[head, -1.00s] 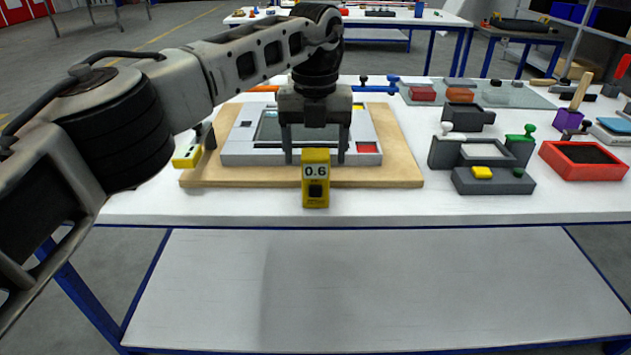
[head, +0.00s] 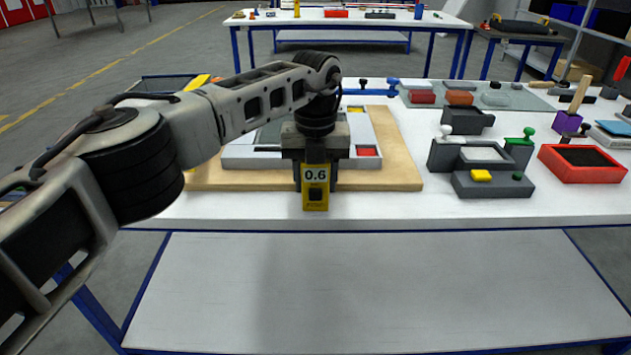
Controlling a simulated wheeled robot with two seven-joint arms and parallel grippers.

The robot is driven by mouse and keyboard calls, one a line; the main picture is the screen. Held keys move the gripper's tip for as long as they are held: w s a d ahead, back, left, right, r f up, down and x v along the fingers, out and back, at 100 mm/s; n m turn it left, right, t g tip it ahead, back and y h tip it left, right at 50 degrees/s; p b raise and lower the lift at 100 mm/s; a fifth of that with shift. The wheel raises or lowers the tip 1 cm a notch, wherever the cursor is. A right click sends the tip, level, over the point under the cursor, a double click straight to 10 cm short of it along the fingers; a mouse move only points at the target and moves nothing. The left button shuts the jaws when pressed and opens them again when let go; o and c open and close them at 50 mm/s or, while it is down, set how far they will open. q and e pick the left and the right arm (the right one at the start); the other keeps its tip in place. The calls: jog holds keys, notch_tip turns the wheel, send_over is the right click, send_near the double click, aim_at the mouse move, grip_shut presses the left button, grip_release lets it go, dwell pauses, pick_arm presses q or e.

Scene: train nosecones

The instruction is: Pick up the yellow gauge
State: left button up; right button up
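The yellow gauge (head: 315,198) stands upright near the front edge of the white table, in front of the wooden board. Its label reads 0.6. My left gripper (head: 315,188) points down over it from above. One finger lies against each side of the gauge, with no clear gap, and the gripper's body covers its top. The gauge still seems to be at table height. My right gripper is out of view.
A grey panel frame (head: 250,161) lies on the wooden board (head: 385,179) behind the gauge. Dark grey fixtures (head: 493,187) and a red tray (head: 553,166) stand to the right. The front strip of table right of the gauge is clear.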

pick_arm(q)
jog(key=shift+r, duration=0.2)
